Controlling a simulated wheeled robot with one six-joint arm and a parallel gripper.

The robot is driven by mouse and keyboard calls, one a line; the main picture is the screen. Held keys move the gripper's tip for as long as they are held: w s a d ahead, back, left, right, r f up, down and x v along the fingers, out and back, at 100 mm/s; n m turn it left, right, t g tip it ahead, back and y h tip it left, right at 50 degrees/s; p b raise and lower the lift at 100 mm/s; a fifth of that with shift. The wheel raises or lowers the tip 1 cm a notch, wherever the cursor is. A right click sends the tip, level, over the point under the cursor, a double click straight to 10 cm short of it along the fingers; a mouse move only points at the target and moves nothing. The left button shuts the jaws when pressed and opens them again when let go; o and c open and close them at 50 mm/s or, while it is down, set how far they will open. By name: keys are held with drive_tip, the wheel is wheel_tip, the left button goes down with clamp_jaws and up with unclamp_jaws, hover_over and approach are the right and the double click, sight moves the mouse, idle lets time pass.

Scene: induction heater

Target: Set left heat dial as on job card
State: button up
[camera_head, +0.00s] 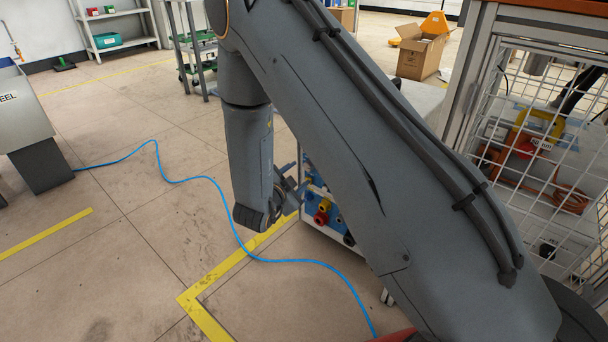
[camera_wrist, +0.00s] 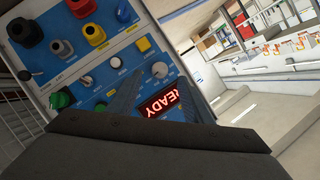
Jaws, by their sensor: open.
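A blue control panel (camera_wrist: 75,60) fills the left of the wrist view, turned nearly upside down. It carries a pale dial (camera_wrist: 160,70), a grey dial (camera_wrist: 115,62) and a lit red READY display (camera_wrist: 163,104). Which is the left heat dial I cannot tell; the labels are too small to read. My gripper (camera_wrist: 162,80) is open in front of the panel, its fingers reaching toward the pale dial with nothing held; contact is unclear. In the head view my gripper (camera_head: 288,188) is beside the panel (camera_head: 313,178), partly hidden by my arm. No job card is identifiable.
Several coloured connectors (camera_wrist: 62,48) stick out of the panel, with a green knob (camera_wrist: 62,99) near them. In the head view a blue cable (camera_head: 215,182) crosses the floor. A wire-mesh cage (camera_head: 550,150) stands at right. The floor left of my arm is mostly clear.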

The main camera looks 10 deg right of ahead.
sight(306, 168)
drive_tip(key=b+x, duration=0.2)
drive_tip(key=x, duration=0.4)
drive_tip(key=shift+w+d+f+b, duration=0.1)
drive_tip(key=shift+w+d+b, duration=0.1)
drive_tip(key=shift+b, duration=0.2)
drive_tip(key=c, duration=1.1)
drive_tip(key=shift+o, duration=0.2)
